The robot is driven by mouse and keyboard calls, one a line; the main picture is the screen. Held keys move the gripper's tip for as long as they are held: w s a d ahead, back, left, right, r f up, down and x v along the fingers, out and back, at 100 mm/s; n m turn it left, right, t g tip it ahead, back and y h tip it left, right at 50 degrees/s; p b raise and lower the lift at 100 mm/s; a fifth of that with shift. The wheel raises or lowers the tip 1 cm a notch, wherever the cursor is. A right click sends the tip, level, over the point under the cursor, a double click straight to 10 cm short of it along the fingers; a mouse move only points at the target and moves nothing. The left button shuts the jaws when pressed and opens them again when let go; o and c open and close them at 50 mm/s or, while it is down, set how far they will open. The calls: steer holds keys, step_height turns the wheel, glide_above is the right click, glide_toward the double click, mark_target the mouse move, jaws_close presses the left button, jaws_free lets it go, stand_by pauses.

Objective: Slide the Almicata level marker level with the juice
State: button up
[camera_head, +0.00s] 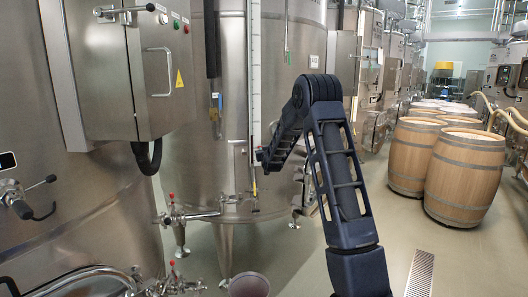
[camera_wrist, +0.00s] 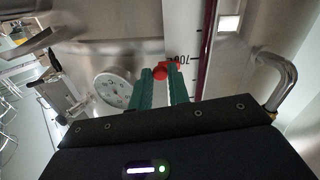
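The level gauge is a tall pale scale strip (camera_head: 254,75) on the front of the middle steel vat (camera_head: 228,110). In the wrist view the scale (camera_wrist: 197,30) carries dark digits, and a dark red column (camera_wrist: 209,45) runs along it. The top of the juice does not show clearly. A small red marker (camera_wrist: 160,72) sits at the scale beside the digits. My gripper's green fingers (camera_wrist: 161,75) stand close on both sides of it and appear shut on it. In the head view my gripper (camera_head: 262,157) is at the lower part of the gauge, small and mostly hidden by my arm.
A round dial (camera_wrist: 113,88) is left of my fingers, and a bent metal pipe (camera_wrist: 286,78) is at right. A control cabinet (camera_head: 150,70) juts out at left. Valves (camera_head: 180,215) stick out low. Wooden barrels (camera_head: 465,170) stand at right, with open floor before them.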

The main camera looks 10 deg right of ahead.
jaws_close()
step_height(320, 180, up, 7)
steer(key=shift+f, duration=0.1)
steer(key=o, duration=0.7)
jaws_free()
steer(key=s, duration=1)
steer(key=shift+s+d, duration=0.3)
steer(key=shift+s, duration=0.1)
